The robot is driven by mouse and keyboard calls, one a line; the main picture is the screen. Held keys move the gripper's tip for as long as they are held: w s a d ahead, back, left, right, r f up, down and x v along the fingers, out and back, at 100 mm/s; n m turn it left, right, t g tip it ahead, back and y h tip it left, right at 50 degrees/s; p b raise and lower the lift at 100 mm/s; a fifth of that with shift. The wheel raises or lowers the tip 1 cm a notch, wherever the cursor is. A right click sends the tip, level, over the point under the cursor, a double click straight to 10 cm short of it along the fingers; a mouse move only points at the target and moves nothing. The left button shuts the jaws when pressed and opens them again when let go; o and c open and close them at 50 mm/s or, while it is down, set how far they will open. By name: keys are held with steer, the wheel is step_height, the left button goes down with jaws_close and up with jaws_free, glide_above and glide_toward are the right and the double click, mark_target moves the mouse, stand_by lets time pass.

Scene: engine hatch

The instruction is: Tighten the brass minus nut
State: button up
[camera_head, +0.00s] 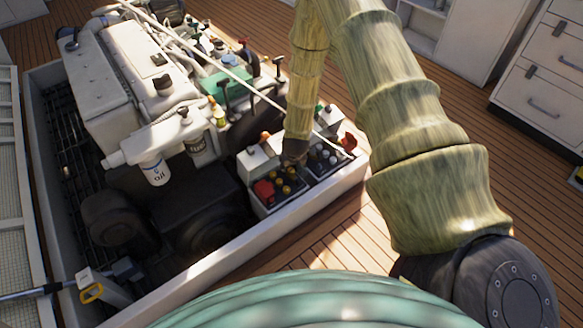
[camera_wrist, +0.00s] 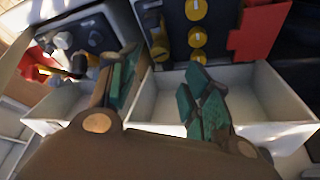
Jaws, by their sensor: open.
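My gripper (camera_wrist: 163,64) is open, with teal pads on its two fingers, and holds nothing. In the wrist view its fingers hang over the white battery boxes. A dark upright post or clamp (camera_wrist: 157,36) stands beyond the gap between the fingertips, beside the battery with yellow caps (camera_wrist: 197,40). It may carry the brass minus nut, but I cannot make out the nut clearly. In the head view my gripper (camera_head: 294,157) is over the two batteries, and its fingers are small and dark. The yellow-capped battery (camera_head: 283,183) is at its lower left.
A red cover (camera_wrist: 260,32) is on the yellow-capped battery. A second battery with grey caps (camera_head: 324,160) stands to the right, with a red clamp (camera_head: 348,143). The white hatch rim (camera_head: 318,190) runs in front. The engine (camera_head: 110,90) fills the left.

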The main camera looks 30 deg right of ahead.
steer(key=shift+v, duration=1.85)
